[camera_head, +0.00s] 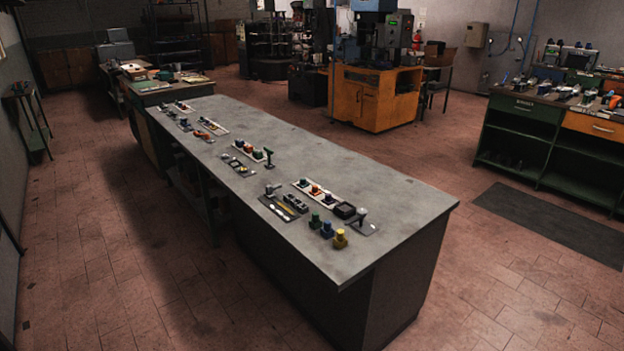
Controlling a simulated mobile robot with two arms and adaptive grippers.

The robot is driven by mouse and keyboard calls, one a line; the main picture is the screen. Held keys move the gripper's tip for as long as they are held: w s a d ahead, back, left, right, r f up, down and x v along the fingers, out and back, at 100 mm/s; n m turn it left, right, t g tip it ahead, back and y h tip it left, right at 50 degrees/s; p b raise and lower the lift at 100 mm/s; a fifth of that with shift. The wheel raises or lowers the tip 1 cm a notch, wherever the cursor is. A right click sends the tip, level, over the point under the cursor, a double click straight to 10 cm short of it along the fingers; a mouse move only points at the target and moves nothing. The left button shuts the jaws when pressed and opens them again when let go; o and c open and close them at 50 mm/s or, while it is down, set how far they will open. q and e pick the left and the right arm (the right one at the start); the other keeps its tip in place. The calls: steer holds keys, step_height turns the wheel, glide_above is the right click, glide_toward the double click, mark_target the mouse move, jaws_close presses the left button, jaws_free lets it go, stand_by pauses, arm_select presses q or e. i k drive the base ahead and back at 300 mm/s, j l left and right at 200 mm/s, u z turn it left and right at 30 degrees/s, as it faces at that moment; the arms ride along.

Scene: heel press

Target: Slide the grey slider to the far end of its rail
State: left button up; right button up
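A long grey workbench (330,160) runs from the near right to the far left, with small devices along its top. Near its close end, a small grey piece (270,189) stands at the far edge of a dark plate (282,208) with yellowish strips. It may be the grey slider with its rail, but it is too small to tell. Neither of my grippers is in view.
Green, blue and yellow knobs (341,238) stand near the bench's left edge. A white strip (325,195) carries coloured buttons beside a dark box (344,210) and a lever (362,216). Open floor (130,270) lies left of the bench. An orange cabinet (375,100) stands behind.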

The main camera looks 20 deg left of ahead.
mark_target(269, 188)
steer(key=i+j+z, duration=0.2)
steer(key=j, duration=0.2)
steer(key=i+j+z, duration=0.2)
steer(key=j, duration=0.15)
steer(key=j+z, duration=0.2)
steer(key=j, duration=0.2)
steer(key=i+j+z, duration=0.2)
steer(key=j, duration=0.3)
steer(key=k+l, duration=0.05)
